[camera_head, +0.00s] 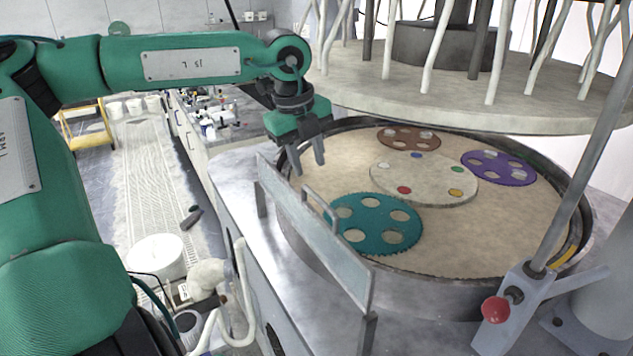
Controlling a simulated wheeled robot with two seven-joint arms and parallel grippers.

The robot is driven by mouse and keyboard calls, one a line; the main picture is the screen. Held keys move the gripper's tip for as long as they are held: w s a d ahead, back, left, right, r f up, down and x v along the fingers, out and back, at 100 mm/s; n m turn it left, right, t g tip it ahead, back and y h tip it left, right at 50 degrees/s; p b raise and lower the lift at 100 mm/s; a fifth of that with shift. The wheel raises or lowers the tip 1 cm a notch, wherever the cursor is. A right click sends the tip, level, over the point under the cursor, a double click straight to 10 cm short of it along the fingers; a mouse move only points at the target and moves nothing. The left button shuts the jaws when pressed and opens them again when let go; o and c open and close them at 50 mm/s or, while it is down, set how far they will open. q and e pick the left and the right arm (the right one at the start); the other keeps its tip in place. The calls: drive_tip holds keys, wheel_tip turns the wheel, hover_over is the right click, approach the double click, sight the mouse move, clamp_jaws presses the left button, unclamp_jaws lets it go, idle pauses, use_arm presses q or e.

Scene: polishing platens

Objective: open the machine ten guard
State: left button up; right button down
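The guard (338,262) is a long, flat, greyish panel standing along the near left edge of the polishing machine. It is raised on posts, with a small bar handle (318,203) at its top edge. My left gripper (308,170) points down above the rim of the round platen, beyond the handle. Its two fingers are apart with nothing between them. It does not appear to touch the guard or handle. My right gripper is not in view.
The beige platen (470,240) carries a teal toothed disc (372,208), a purple disc (480,160), a brown disc (405,130) and a pale centre disc (425,172). A large upper plate (440,85) hangs above.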

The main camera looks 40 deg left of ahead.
sight(316, 196)
use_arm(q)
drive_tip(key=f, duration=0.2)
drive_tip(key=w+f+p, duration=0.1)
drive_tip(key=f, duration=0.2)
drive_tip(key=shift+d+f+p, duration=0.2)
drive_tip(key=shift+f+p, duration=0.05)
drive_tip(key=shift+p, duration=0.05)
drive_tip(key=shift+w+f, duration=0.15)
drive_tip(key=shift+f, duration=0.4)
drive_tip(key=shift+w+f, duration=0.15)
drive_tip(key=shift+f, duration=0.35)
clamp_jaws()
